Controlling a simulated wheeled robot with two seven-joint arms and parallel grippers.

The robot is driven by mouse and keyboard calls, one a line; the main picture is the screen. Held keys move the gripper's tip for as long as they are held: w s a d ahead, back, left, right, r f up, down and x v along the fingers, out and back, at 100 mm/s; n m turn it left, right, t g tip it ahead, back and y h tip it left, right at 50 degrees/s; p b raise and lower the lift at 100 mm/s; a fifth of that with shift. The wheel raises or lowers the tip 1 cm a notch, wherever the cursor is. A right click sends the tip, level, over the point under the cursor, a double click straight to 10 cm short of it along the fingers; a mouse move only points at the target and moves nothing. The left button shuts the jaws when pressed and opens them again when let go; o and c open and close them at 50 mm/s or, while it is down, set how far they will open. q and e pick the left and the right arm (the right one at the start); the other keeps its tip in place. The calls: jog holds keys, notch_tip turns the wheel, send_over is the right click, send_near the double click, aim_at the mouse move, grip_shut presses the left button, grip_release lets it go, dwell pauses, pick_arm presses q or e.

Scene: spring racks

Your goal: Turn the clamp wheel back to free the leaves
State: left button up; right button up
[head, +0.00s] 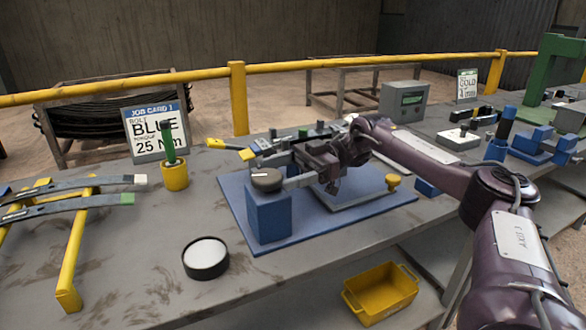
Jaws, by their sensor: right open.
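A grey round knob (266,177), which looks like the clamp wheel, sits on top of a blue block (269,215) at the left of a blue mat (300,229). My right gripper (301,164) is open over the mat, just right of and behind the knob. I cannot tell whether it touches anything. Metal leaves with yellow ends (231,148) stick out to the left behind the knob. Their right part and the middle of the clamp are hidden by my gripper. My left gripper is not in view.
A yellow rack (72,255) with more leaves stands at left. A yellow cup (174,176) with a green-handled tool, a job card (157,132) and a round white-topped pot (205,256) are nearby. A yellow bin (381,293) sits below the front edge. A yellow rail runs behind.

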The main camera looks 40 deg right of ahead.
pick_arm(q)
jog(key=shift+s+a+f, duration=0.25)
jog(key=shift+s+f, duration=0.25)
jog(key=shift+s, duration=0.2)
pick_arm(e)
jog(key=shift+s+d, duration=0.2)
jog(key=shift+d, duration=0.95)
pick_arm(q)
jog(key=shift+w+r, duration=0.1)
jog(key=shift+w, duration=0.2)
